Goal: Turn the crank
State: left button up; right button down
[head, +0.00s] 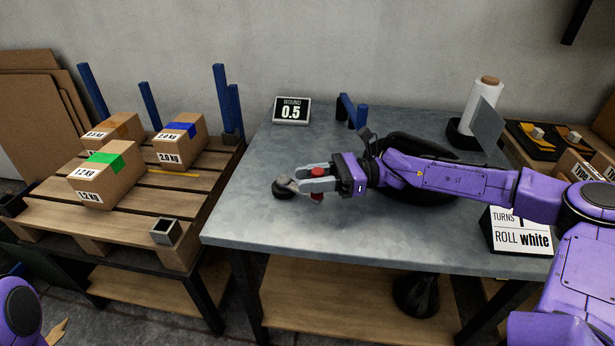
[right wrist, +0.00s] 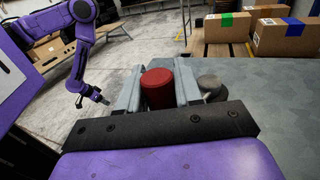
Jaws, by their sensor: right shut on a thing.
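The crank has a red handle knob (head: 318,171) and a grey hub on a dark base (head: 283,189), on the grey table (head: 260,225). My right gripper (head: 316,184) reaches in from the right and is shut on the red knob. In the right wrist view the red knob (right wrist: 158,88) stands between the two grey fingers, with the round hub (right wrist: 209,84) beside them. A display (head: 292,110) at the back reads "WOUND 0.5". A sign (head: 515,232) reads "ROLL white" and "TURNS", its number partly covered by my arm. My left gripper (right wrist: 101,97) is small; its jaws are unclear.
A white roll (head: 482,105) stands at the back right. A blue bracket (head: 350,112) is at the back edge. A dark round thing (head: 408,148) lies partly hidden behind my right arm. A pallet (head: 130,215) with several boxes is at left. The table's front left is clear.

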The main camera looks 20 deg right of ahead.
aim_at(314, 171)
jog(key=shift+d+f, duration=0.15)
jog(key=shift+f, duration=0.05)
dwell(0.7)
jog(key=c, duration=0.9)
grip_release()
jog(key=shift+o, duration=0.3)
jog(key=shift+s+d, duration=0.1)
jog(key=shift+d, duration=0.15)
jog(key=shift+a+r, duration=0.25)
jog(key=shift+r, duration=0.05)
jog(key=r+p, duration=0.1)
jog(key=r, duration=0.2)
jog(key=shift+d+r, duration=0.2)
jog(key=s+a+r+p, duration=0.2)
jog(key=s+r, duration=0.2)
jog(key=s, duration=0.2)
jog(key=s+a+r+p, duration=0.3)
jog(key=s+r, duration=0.2)
jog(key=s, duration=0.1)
jog(key=shift+s+a+p, duration=0.25)
jog(key=shift+s+p, duration=0.05)
jog(key=shift+s, duration=0.1)
jog(key=shift+r, duration=0.1)
jog(key=shift+c, duration=0.4)
